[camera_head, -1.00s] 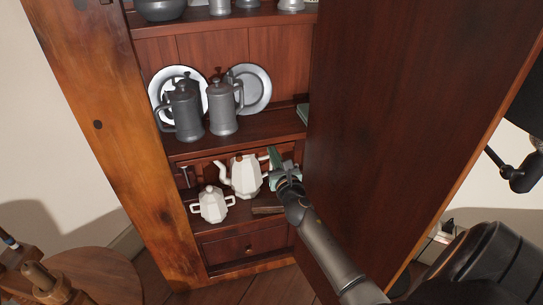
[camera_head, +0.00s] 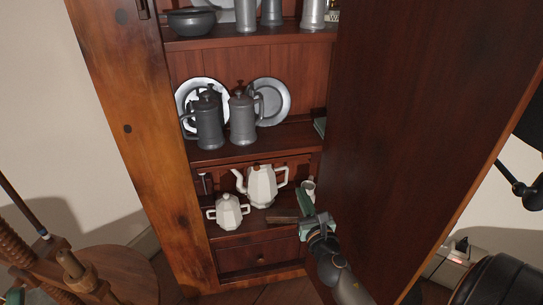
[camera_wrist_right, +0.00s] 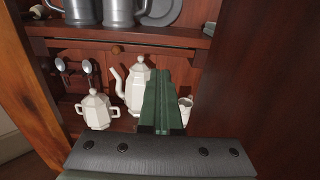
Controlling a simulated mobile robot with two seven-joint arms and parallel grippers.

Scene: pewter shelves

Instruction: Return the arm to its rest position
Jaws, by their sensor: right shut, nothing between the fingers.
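My right gripper (camera_head: 306,204), with green fingers, is in front of the cabinet's low shelf, near the open door. Its fingers are shut with nothing between them. In the right wrist view the closed fingers (camera_wrist_right: 164,90) point into the cabinet and cover part of the white teapot (camera_wrist_right: 137,92). The teapot also shows in the head view (camera_head: 262,187), upright on the low shelf, left of the gripper and apart from it. My left gripper is not in view.
The open wooden door (camera_head: 420,130) stands close to the right of my right arm. A white lidded pot (camera_head: 229,212) and a small white cup (camera_head: 309,189) stand on the low shelf. Pewter tankards (camera_head: 243,118) stand above. A round wooden table (camera_head: 120,275) is at lower left.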

